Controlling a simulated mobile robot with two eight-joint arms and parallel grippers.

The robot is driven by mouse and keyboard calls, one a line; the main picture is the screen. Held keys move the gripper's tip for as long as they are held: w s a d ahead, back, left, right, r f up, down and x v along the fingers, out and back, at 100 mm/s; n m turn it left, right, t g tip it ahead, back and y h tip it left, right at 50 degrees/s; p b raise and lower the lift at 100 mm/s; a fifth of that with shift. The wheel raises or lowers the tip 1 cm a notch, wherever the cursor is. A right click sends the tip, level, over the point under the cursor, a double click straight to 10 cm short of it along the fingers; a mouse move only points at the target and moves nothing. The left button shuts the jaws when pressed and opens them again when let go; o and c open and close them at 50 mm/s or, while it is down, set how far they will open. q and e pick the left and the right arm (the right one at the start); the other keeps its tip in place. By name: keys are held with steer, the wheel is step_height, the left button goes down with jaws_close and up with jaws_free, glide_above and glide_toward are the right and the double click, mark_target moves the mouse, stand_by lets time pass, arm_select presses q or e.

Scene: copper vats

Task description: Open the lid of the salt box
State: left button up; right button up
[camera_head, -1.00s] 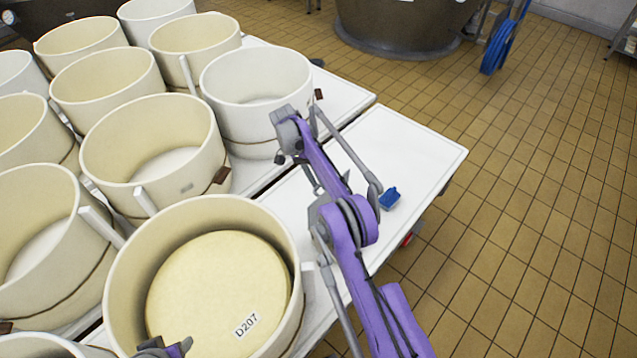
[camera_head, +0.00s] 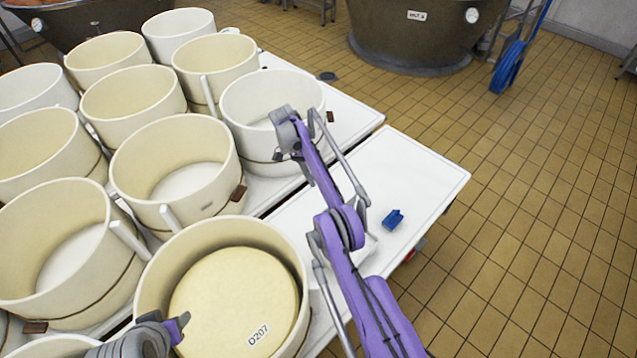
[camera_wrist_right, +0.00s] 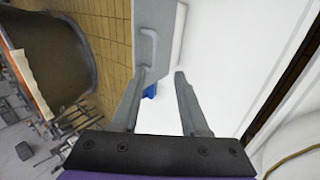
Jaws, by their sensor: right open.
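A pale grey box-like shape with a bar handle (camera_wrist_right: 150,45), which looks like the salt box and its lid, is at the top of the right wrist view. In the head view a white corner of it (camera_head: 371,244) seems to show behind my right arm; the rest is hidden. My right gripper (camera_wrist_right: 155,76) is open and empty, its fingertips pointing towards the handle side, apart from it as far as I can tell.
A blue object (camera_head: 393,219) lies on the white table (camera_head: 425,180). Several round cream tubs fill the left side; the nearest holds a yellow cheese (camera_head: 235,295) marked D207. A large vat (camera_head: 410,35) stands beyond, with open tiled floor on the right.

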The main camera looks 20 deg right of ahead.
arm_select(q)
steer(key=shift+s+r, duration=0.1)
steer(key=shift+r, duration=0.05)
arm_select(e)
steer(key=shift+r, duration=0.15)
steer(key=s+d+r+t+y+b, duration=0.2)
steer(key=s+r+t+b, duration=0.25)
steer(key=b, duration=0.25)
arm_select(q)
steer(key=s+f, duration=0.3)
steer(key=f, duration=0.7)
steer(key=shift+s+g+b, duration=0.2)
steer(key=shift+g+b, duration=0.1)
steer(key=shift+b, duration=0.05)
arm_select(e)
steer(key=f, duration=0.3)
steer(key=s+f, duration=0.1)
steer(key=f, duration=0.6)
steer(key=shift+s+d+f, duration=0.1)
steer(key=shift+s+f, duration=0.15)
steer(key=shift+s, duration=0.1)
jaws_close()
